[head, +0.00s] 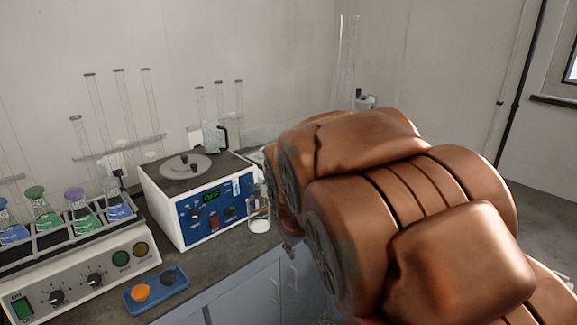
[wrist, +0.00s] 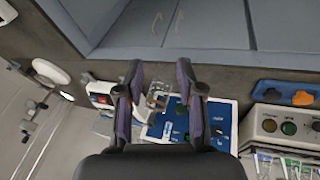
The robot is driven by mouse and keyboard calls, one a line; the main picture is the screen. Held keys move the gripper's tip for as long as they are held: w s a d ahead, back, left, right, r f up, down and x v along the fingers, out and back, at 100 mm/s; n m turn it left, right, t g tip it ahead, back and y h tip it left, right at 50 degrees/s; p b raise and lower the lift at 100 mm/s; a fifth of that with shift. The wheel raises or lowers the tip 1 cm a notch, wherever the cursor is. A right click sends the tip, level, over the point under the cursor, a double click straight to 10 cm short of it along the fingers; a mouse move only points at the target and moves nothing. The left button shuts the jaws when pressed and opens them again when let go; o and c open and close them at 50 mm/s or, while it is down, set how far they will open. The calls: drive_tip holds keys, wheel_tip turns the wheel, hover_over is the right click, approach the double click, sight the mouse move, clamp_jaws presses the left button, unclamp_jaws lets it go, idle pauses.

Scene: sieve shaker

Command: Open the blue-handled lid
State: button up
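I cannot make out a blue-handled lid in either view. A round grey lid with a dark knob (head: 185,165) lies on top of a white box device (head: 160,208) with a blue control panel. The same blue panel shows in the wrist view (wrist: 216,122). My gripper (wrist: 160,72) is open, its two dark fingers apart with nothing held between them. It is above the counter's front edge, near a glass beaker (wrist: 158,99). In the head view my arm hides the gripper and the right part of the counter.
The beaker (head: 259,212) stands beside the white device. A shaker with coloured flasks (head: 80,205) is at left, with a blue tray (head: 156,291) in front. A red-and-white item (wrist: 102,94) is left of the fingers in the wrist view. Blue-grey cabinets (head: 240,297) are below the counter.

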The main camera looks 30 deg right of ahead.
drive_tip(key=w+d+f+n+t+h+b, duration=0.1)
drive_tip(key=w+d+n+t+h+b, duration=0.2)
drive_tip(key=w+d, duration=0.9)
drive_tip(key=w+d+n+t+h+b, duration=0.1)
drive_tip(key=w+d+n+t+b, duration=0.2)
drive_tip(key=w+d, duration=0.8)
drive_tip(key=w+f+n+t+y+b, duration=0.1)
drive_tip(key=w+n+t, duration=0.1)
drive_tip(key=w, duration=0.3)
drive_tip(key=w+f+n+t+y+b, duration=0.1)
drive_tip(key=w+f+n+t+b, duration=0.1)
drive_tip(key=w, duration=0.4)
drive_tip(key=w+d+f+n+t+y+b, duration=0.1)
drive_tip(key=w+f+n+t, duration=0.1)
drive_tip(key=w+n+t, duration=0.2)
drive_tip(key=shift+w+d+f+t+y, duration=0.1)
drive_tip(key=shift+w+t+y, duration=0.05)
drive_tip(key=shift+w+t, duration=0.4)
drive_tip(key=shift+w+f+t+y, duration=0.15)
drive_tip(key=shift+w+t, duration=0.2)
drive_tip(key=shift+w, duration=0.35)
drive_tip(key=shift+p+x, duration=0.3)
drive_tip(key=shift+x, duration=2.15)
drive_tip(key=shift+w+r, duration=0.2)
drive_tip(key=shift+w, duration=0.3)
drive_tip(key=shift+w+p, duration=0.55)
drive_tip(key=shift+w+d+r, duration=0.1)
drive_tip(key=shift+w+d, duration=0.1)
